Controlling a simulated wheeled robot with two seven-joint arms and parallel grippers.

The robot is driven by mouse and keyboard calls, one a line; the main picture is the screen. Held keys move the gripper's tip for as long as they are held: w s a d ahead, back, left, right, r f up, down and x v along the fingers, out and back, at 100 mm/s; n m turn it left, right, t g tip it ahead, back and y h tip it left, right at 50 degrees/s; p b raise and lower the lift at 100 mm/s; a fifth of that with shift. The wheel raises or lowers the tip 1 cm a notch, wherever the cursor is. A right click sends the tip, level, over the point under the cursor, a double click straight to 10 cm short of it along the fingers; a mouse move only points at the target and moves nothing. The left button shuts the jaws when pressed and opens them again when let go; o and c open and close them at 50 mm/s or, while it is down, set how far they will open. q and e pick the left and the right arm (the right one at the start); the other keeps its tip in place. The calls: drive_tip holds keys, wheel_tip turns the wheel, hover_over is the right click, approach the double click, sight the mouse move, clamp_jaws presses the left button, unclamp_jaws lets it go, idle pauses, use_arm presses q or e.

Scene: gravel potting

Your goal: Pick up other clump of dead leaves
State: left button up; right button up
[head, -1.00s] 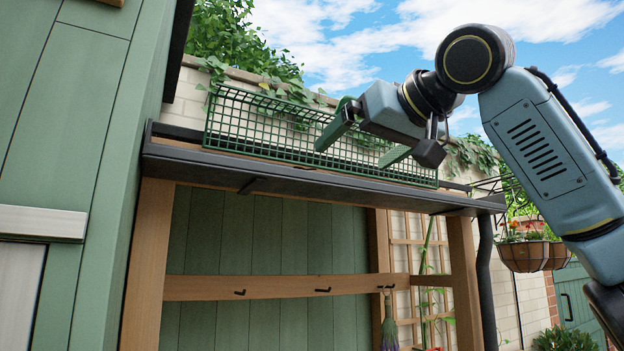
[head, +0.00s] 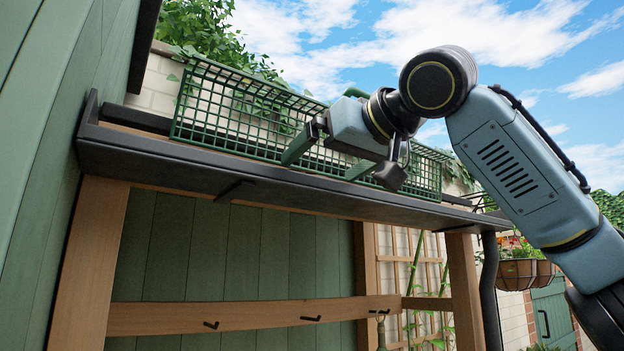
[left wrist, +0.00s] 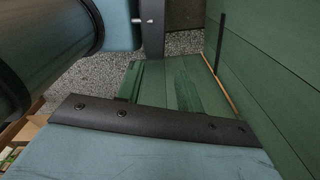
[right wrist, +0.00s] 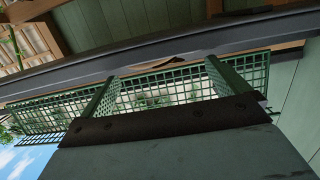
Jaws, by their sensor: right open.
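My right gripper (head: 318,170) is open and empty, in front of the green wire basket (head: 235,115) above the dark gutter (head: 200,168). In the right wrist view its two green fingers (right wrist: 160,72) are spread apart, pointing toward the gutter. A small brown, curled thing (right wrist: 178,62) shows at the gutter edge between and beyond the fingertips; it may be dead leaves, but I cannot tell for sure. No clump of dead leaves shows clearly in the head view. My left gripper (left wrist: 165,85) is low beside green boards; its jaw state is unclear.
The gutter runs along the front of a wooden frame (head: 90,260) with a hook rail (head: 250,313). A green wall (head: 35,170) stands close on the left. A hanging flower basket (head: 525,272) is at the right. Open sky lies above the wire basket.

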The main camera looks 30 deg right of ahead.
sight(322, 173)
drive_tip(key=shift+d+p+x, duration=0.25)
drive_tip(key=shift+p+x, duration=0.35)
drive_tip(key=shift+x, duration=0.5)
drive_tip(key=p+x, duration=0.1)
drive_tip(key=x, duration=0.1)
drive_tip(key=shift+w+d+f, duration=0.1)
drive_tip(key=shift+w+d, duration=0.05)
drive_tip(key=shift+w, duration=0.15)
drive_tip(key=shift+w+f, duration=0.1)
drive_tip(key=shift+w, duration=0.3)
drive_tip(key=c, duration=1.1)
use_arm(q)
drive_tip(key=shift+w+d+r, duration=0.1)
drive_tip(key=shift+w+r, duration=1.05)
drive_tip(key=shift+r, duration=0.1)
